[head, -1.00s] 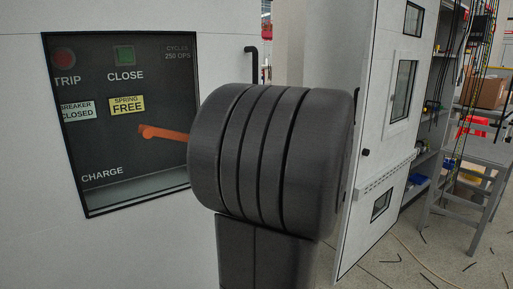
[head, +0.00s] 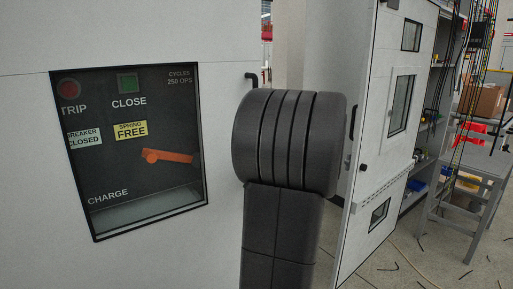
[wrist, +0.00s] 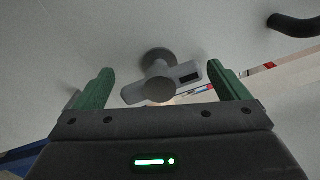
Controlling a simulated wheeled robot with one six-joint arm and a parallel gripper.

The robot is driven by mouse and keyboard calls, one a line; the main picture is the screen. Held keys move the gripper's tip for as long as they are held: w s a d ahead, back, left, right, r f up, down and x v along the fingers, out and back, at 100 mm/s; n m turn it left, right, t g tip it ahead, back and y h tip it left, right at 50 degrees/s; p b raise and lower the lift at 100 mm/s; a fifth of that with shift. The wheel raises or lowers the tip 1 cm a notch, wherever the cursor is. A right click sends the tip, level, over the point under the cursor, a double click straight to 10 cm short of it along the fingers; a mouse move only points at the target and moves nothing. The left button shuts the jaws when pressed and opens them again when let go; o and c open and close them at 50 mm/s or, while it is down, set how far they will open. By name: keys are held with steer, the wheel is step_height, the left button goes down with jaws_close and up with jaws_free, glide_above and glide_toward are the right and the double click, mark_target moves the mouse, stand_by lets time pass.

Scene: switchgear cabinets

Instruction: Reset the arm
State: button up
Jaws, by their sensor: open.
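My gripper (wrist: 160,70) shows in the wrist view with its two green fingers spread wide and nothing held between them. A grey handle on a round hub (wrist: 161,82) stands on a pale surface ahead of the fingers, seen between them and apart from both. In the head view my dark arm stands right of the breaker window, and my gripper is hidden there. The breaker panel (head: 110,175) shows an orange charge lever (head: 168,156), a red TRIP button (head: 69,88) and a green CLOSE button (head: 128,83). Its labels read "BREAKER CLOSED" and "SPRING FREE".
A black door handle (head: 252,76) is just behind my arm. An open cabinet door (head: 385,160) stands to the right. Beyond it are a grey stand (head: 478,190), hanging cables and a cardboard box (head: 483,100). Dark scraps lie on the floor at lower right. A dark curved handle (wrist: 292,25) is at upper right in the wrist view.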

steer(key=shift+r+m+p, duration=0.2)
steer(key=shift+m+p, duration=1.7)
steer(key=shift+p, duration=1.5)
steer(key=m+p, duration=0.4)
steer(key=p, duration=0.3)
steer(key=shift+p, duration=0.35)
steer(key=m+p, duration=0.4)
steer(key=p, duration=0.4)
steer(key=shift+m+p, duration=0.6)
steer(key=shift+p, duration=0.35)
steer(key=shift+f+m+p, duration=0.2)
steer(key=shift+m+p, duration=0.2)
